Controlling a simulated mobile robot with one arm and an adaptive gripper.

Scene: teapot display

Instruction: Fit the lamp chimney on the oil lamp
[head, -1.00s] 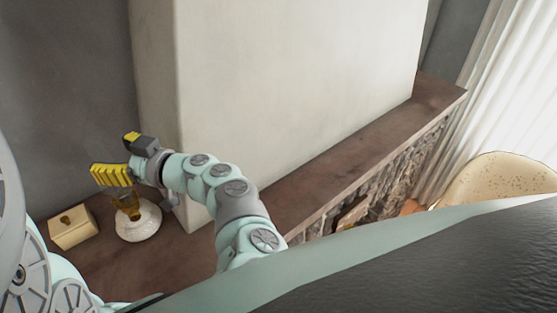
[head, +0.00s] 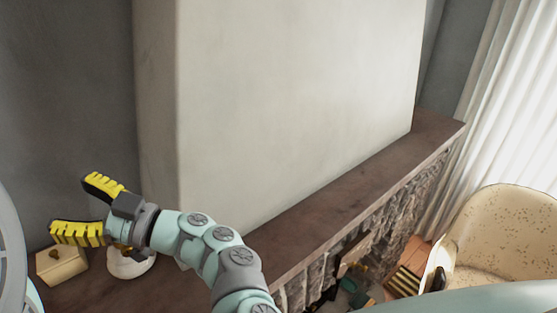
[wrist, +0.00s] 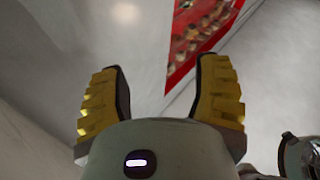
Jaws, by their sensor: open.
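My gripper (head: 72,207) is open and empty at the left of the head view, its two yellow-padded fingers spread wide. In the wrist view the open fingers (wrist: 160,80) have nothing between them. Behind and below my gripper's wrist is a rounded white thing (head: 128,265) on the mantel, which looks like the oil lamp's base. My gripper hides most of its top. A small amber bit (head: 124,247) shows there, perhaps glass. I cannot tell whether it is the chimney or how it sits.
A cream box (head: 62,264) with a knob stands left of the white thing, partly behind a finger. The brown mantel (head: 340,175) is bare towards the right, along the pale chimney breast (head: 290,90). A speckled chair (head: 505,240) stands at the lower right.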

